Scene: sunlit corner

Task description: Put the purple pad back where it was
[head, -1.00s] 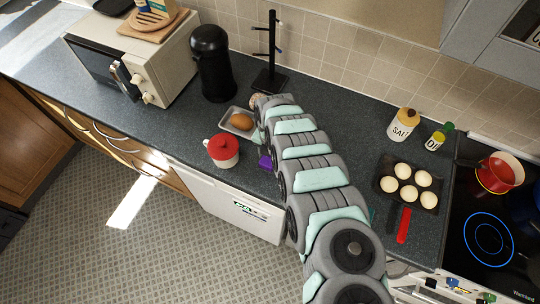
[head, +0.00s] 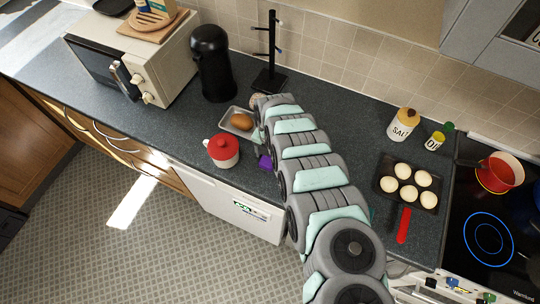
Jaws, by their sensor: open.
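The purple pad (head: 265,162) shows as a small purple patch on the dark counter, just right of the white mug with the red lid (head: 223,151). Most of it is hidden behind my arm. My arm reaches from the lower right up across the counter, and its far end lies beside the grey tray. My gripper's fingers are hidden behind the arm, so I cannot tell whether they touch the pad.
A grey tray (head: 229,127) with a brown egg-like item (head: 242,122) lies behind the mug. A black flask (head: 213,62), a black mug stand (head: 270,78) and a microwave (head: 112,72) stand behind. A bun tin (head: 430,202) and the hob (head: 470,232) are at right.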

